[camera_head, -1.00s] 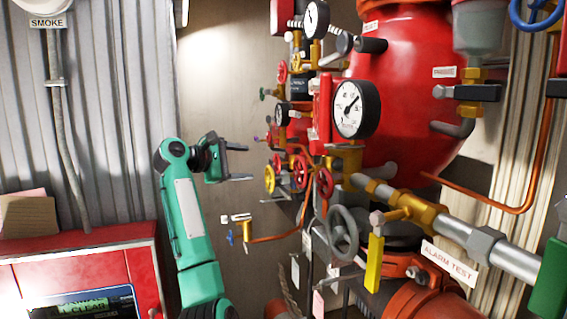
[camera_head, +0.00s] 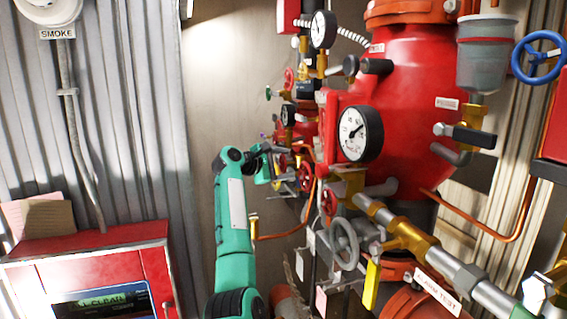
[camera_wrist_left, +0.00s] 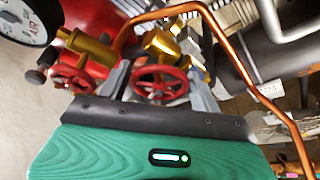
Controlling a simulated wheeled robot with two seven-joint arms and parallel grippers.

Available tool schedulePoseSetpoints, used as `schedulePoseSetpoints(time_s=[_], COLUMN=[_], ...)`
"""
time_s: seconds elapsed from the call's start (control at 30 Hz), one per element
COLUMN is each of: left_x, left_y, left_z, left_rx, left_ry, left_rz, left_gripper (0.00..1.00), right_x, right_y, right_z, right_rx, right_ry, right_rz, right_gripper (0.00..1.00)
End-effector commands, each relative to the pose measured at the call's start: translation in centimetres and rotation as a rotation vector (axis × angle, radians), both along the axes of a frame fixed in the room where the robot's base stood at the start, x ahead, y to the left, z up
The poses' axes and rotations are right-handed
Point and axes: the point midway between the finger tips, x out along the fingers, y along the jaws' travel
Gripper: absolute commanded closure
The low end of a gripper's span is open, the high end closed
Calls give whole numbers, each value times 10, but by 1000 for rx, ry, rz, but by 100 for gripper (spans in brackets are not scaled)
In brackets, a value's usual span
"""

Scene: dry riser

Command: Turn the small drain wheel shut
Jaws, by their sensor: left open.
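Several small handwheels sit on the pipework, and no readable label shows which is the drain wheel. In the left wrist view a red handwheel (camera_wrist_left: 160,84) on a brass valve (camera_wrist_left: 165,43) lies between the fingers of my left gripper (camera_wrist_left: 160,76). The fingers are open, one on each side of it; I cannot tell whether they touch it. A second red handwheel (camera_wrist_left: 76,76) is just left of the fingers. In the head view my left gripper (camera_head: 286,184) is at the valve cluster, partly hidden. Red handwheels (camera_head: 305,174) and (camera_head: 330,202) show beside it. My right gripper is not seen.
A copper pipe (camera_wrist_left: 258,90) runs close right of the fingers. A large gauge (camera_head: 360,134), a grey handwheel (camera_head: 345,245) and a yellow lever (camera_head: 371,284) are right of the arm. A red cabinet (camera_head: 100,240) stands at left.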

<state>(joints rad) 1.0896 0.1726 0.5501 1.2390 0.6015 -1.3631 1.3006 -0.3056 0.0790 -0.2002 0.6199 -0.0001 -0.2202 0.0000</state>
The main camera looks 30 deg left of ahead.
Motion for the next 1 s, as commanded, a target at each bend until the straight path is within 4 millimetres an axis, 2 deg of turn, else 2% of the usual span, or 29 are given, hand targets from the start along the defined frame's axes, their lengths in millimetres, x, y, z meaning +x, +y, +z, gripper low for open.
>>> schedulePoseSetpoints(time_s=[0.1,0.27,0.3,0.47,0.63,1.0], left_x=[0,0,0,0,-1,0], left_y=[0,0,0,0,0,1], left_z=[0,0,0,-1,-4,-6], left_rx=[0,0,0,5,39,229], left_ry=[0,0,0,-4,-33,-195], left_rz=[0,0,0,0,-1,0], left_gripper=[36,65,68,68,68,67], right_x=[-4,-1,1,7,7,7], right_y=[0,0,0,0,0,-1], right_z=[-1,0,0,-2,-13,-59], right_rx=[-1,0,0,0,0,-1], right_ry=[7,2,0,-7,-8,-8], right_rz=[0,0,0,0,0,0], right_gripper=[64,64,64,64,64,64])
